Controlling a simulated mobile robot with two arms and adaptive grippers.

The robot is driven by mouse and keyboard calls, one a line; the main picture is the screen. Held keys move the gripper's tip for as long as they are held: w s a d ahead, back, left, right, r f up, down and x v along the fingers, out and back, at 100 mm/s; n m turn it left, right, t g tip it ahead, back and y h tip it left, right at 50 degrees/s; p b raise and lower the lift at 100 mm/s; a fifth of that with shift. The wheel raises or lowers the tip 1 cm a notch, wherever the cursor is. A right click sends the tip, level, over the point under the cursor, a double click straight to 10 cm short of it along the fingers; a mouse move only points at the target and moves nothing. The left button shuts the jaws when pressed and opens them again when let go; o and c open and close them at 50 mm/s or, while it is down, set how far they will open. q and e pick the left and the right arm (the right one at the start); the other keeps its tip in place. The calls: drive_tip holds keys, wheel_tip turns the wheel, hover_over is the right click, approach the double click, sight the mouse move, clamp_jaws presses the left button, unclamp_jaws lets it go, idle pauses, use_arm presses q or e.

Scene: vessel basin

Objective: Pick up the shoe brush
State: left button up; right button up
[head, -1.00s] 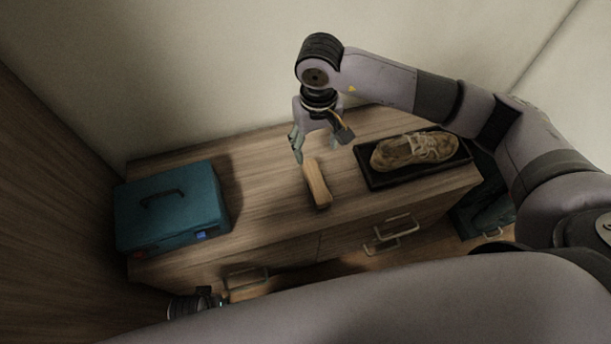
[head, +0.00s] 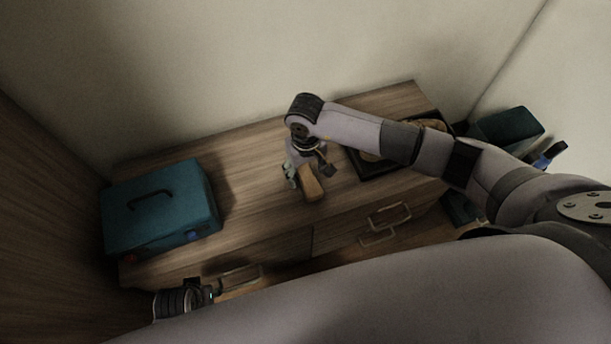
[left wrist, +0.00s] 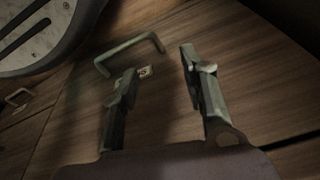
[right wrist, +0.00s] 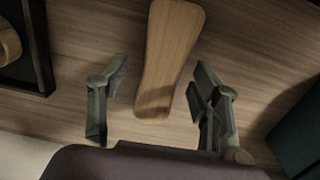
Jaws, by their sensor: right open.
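The shoe brush (head: 311,187), a pale wooden block with a narrowed middle, lies on the wooden cabinet top. My right gripper (head: 307,173) is over its far end in the head view. In the right wrist view my right gripper (right wrist: 160,80) is open, with the near end of the brush (right wrist: 172,45) between its spread fingers and gaps on both sides. Bristles are not visible. My left gripper (left wrist: 158,65) is open and empty in the left wrist view, near a drawer handle (left wrist: 128,52) on the cabinet front.
A teal case (head: 160,215) stands at the left of the cabinet top (head: 250,170). A black tray (head: 370,170) with a shoe is at the right, partly hidden by my right arm. Another teal box (head: 505,128) is beyond the right end. Drawer handles (head: 390,215) stick out in front.

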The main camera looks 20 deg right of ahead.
sight(306, 173)
drive_tip(key=shift+f, duration=0.9)
use_arm(q)
drive_tip(key=shift+w+r, duration=0.1)
drive_tip(key=shift+r, duration=0.4)
use_arm(e)
drive_tip(key=shift+c, duration=0.2)
drive_tip(key=c, duration=1.3)
drive_tip(key=shift+o, duration=0.2)
drive_tip(key=shift+r, duration=0.15)
drive_tip(key=shift+r, duration=0.65)
use_arm(q)
drive_tip(key=s+f+p, duration=0.2)
drive_tip(key=s+f, duration=0.1)
drive_tip(key=f, duration=0.3)
drive_tip(key=shift+a+f, duration=0.2)
use_arm(e)
wheel_tip(306, 173, up, 18)
drive_tip(key=shift+r, duration=0.25)
